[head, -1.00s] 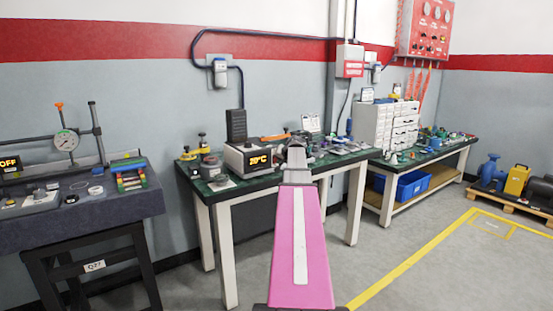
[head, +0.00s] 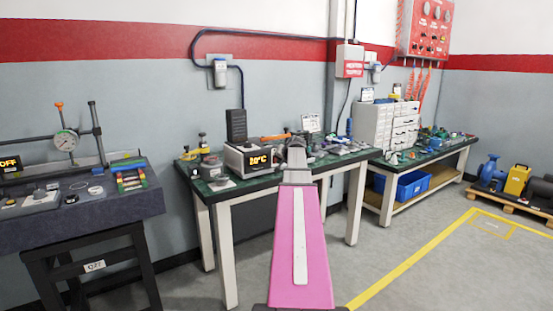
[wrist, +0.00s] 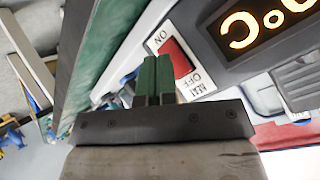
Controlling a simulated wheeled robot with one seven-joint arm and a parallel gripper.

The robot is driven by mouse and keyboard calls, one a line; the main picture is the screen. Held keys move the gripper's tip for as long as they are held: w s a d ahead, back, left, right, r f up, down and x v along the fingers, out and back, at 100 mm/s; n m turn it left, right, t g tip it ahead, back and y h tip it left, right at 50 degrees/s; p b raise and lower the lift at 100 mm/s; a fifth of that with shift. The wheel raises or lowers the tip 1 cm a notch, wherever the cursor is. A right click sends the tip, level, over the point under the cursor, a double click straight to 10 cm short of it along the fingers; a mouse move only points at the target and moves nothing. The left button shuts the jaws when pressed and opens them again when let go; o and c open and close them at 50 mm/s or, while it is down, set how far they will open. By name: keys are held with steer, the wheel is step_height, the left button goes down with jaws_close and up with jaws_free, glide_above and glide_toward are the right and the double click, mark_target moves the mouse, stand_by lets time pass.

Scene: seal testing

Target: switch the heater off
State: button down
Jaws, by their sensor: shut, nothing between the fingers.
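The heater (head: 235,158) is a white box with a dark front and a lit orange temperature display, on the green-topped bench in the head view. In the wrist view its display (wrist: 268,22) is at the top right. Beside it is a red rocker switch (wrist: 182,60) on a white plate marked ON at one end and OFF, HEAT at the other. My gripper (wrist: 158,60) is shut and empty, its green fingers overlapping the plate's edge beside the rocker. I cannot tell whether they touch it. In the head view my arm hides the gripper's tip.
The green bench (head: 250,185) carries several small parts around the heater. A dark stone table (head: 90,225) with a dial gauge stands at left. A second bench (head: 440,155) with white drawers is at right.

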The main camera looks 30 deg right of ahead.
steer(key=shift+w, duration=0.15)
stand_by(0.5)
steer(key=shift+w, duration=0.3)
steer(key=shift+w+a+r, duration=0.1)
steer(key=shift+w, duration=0.15)
stand_by(0.6)
stand_by(0.4)
steer(key=shift+s, duration=0.75)
steer(key=s, duration=0.5)
steer(key=shift+d+f, duration=0.25)
steer(key=shift+f, duration=0.15)
